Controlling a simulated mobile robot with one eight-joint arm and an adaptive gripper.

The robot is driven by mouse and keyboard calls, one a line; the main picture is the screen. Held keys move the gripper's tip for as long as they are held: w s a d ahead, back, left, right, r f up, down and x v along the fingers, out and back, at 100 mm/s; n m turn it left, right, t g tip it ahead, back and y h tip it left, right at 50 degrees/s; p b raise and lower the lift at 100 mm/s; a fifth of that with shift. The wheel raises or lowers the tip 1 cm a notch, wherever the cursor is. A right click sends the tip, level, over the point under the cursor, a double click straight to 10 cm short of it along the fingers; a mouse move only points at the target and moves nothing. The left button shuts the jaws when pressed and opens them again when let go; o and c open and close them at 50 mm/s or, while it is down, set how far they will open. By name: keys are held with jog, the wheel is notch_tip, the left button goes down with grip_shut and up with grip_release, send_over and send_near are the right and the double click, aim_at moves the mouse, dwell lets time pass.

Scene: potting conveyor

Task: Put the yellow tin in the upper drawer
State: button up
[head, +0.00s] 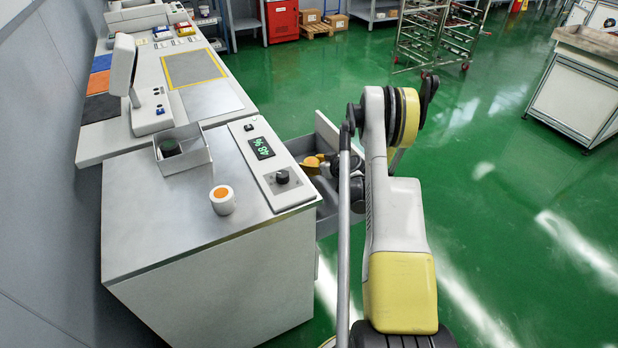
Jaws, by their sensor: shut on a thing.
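The yellow tin (311,161) shows as a small orange-yellow shape at the tip of my gripper (318,166). My gripper is shut on it, and my arm reaches in from the right. An open grey drawer (327,131) sticks out from the right side of the steel-topped cabinet. The tin and my gripper are over or inside this drawer; I cannot tell whether the tin touches its floor. My arm hides part of the drawer. Any lower drawer is hidden.
On the cabinet top (160,228) stand a white pot with an orange top (222,201), an open grey box (190,158) holding a dark round item, and a control panel (270,166) with a knob.

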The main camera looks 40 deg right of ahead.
jog(key=shift+f+b, duration=0.7)
jog(key=shift+f, duration=1.2)
jog(key=shift+f, duration=0.2)
jog(key=o, duration=1.2)
jog(key=shift+r, duration=0.2)
jog(key=p+v, duration=0.1)
jog(key=v, duration=0.5)
jog(key=shift+s, duration=0.25)
jog(key=shift+s+r, duration=0.35)
jog(key=shift+s, duration=0.1)
